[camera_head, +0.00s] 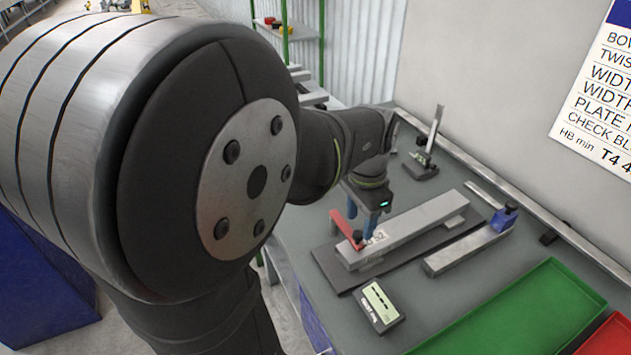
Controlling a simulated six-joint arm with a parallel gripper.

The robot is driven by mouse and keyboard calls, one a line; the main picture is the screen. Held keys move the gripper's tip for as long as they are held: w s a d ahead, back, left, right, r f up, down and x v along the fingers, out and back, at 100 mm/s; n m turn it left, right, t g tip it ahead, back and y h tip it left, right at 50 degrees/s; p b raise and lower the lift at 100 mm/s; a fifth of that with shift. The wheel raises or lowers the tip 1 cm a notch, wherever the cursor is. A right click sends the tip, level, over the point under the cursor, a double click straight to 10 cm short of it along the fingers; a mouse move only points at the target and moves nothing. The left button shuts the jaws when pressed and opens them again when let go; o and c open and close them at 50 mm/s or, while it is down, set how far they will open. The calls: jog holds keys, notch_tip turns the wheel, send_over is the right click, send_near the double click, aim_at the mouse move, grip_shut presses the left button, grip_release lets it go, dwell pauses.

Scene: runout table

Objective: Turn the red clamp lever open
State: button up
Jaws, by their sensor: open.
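The red clamp lever (343,226) stands at the near left end of a light metal bar (415,224), which lies on a dark base plate (328,262). My gripper (368,234) is above that end of the bar, close beside the lever on its right, with blue fingers pointing down. The fingers are open. I cannot tell whether they touch the lever. Part of the clamp behind the fingers is hidden.
A small meter box (380,305) lies in front of the base plate. A caliper-like tool with a blue slider (503,217) lies to the right. A gauge stand (424,160) is behind. A green tray (530,312) and a red tray (612,337) fill the front right.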

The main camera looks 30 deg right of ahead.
aim_at(346, 224)
jog(key=shift+f, duration=1.45)
jog(key=shift+c, duration=0.5)
grip_shut()
